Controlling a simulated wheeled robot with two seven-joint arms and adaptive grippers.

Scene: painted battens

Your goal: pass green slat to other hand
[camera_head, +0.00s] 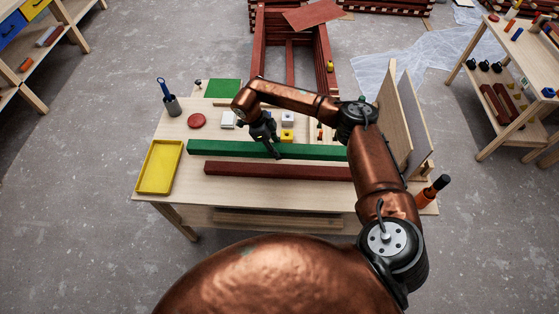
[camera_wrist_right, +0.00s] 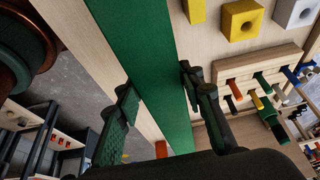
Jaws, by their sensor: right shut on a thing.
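The green slat (camera_head: 225,149) lies lengthwise across the workbench in the head view, left to right, behind a dark red slat (camera_head: 250,170). My right gripper (camera_head: 275,151) reaches down onto the green slat near its middle. In the right wrist view the green slat (camera_wrist_right: 148,60) runs between the two fingers of my right gripper (camera_wrist_right: 160,105), which is shut on it. I cannot tell whether the slat touches the bench top. My left gripper is not in view.
A yellow tray (camera_head: 160,166) sits at the bench's left end. A dark cup (camera_head: 172,106), a red disc (camera_head: 197,120) and white and yellow blocks stand behind the slat. Upright boards (camera_head: 388,105) and an orange bottle (camera_head: 432,193) are at the right end.

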